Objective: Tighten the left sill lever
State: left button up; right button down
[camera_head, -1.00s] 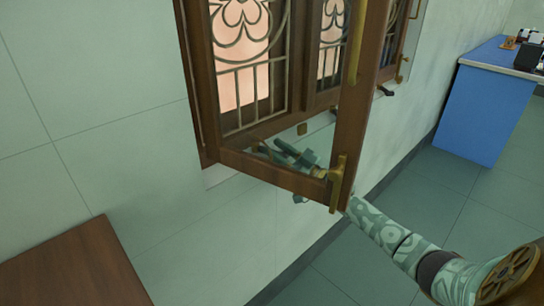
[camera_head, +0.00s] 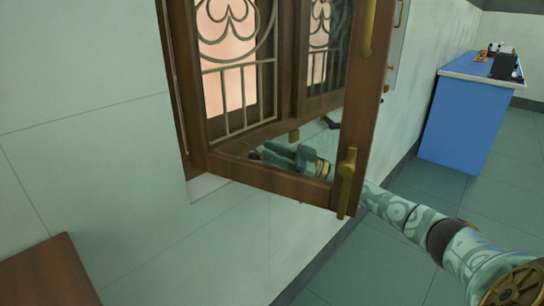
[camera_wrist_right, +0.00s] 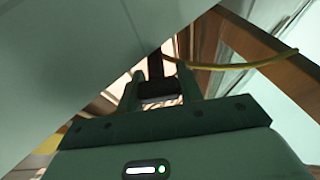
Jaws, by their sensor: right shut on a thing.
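My right gripper (camera_head: 268,152) is at the window sill, seen through the glass of the open brown window sash (camera_head: 265,177). In the right wrist view its two fingers (camera_wrist_right: 160,88) are shut on a small dark piece (camera_wrist_right: 158,91), which I take to be the left sill lever. In the head view the gripper and sash mostly hide that lever, and its angle cannot be told. Another dark lever (camera_head: 329,122) shows through the glass farther right along the sill. My left gripper is not in view.
A brass handle (camera_head: 346,180) is on the open sash's near edge, close to my right arm. A blue bench (camera_head: 465,125) with small items stands at the back right. A brown tabletop (camera_head: 45,272) is at lower left. A yellow curved bar (camera_wrist_right: 235,66) crosses the wrist view.

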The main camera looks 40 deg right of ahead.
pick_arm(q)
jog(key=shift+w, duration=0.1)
pick_arm(e)
jog(key=c, duration=0.9)
grip_release()
jog(key=shift+s+d+f, duration=0.1)
jog(key=shift+d, duration=0.05)
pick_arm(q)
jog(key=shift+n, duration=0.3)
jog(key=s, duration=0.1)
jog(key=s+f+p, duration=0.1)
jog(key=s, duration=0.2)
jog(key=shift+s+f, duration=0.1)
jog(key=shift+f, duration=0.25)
pick_arm(e)
jog(key=v, duration=1.6)
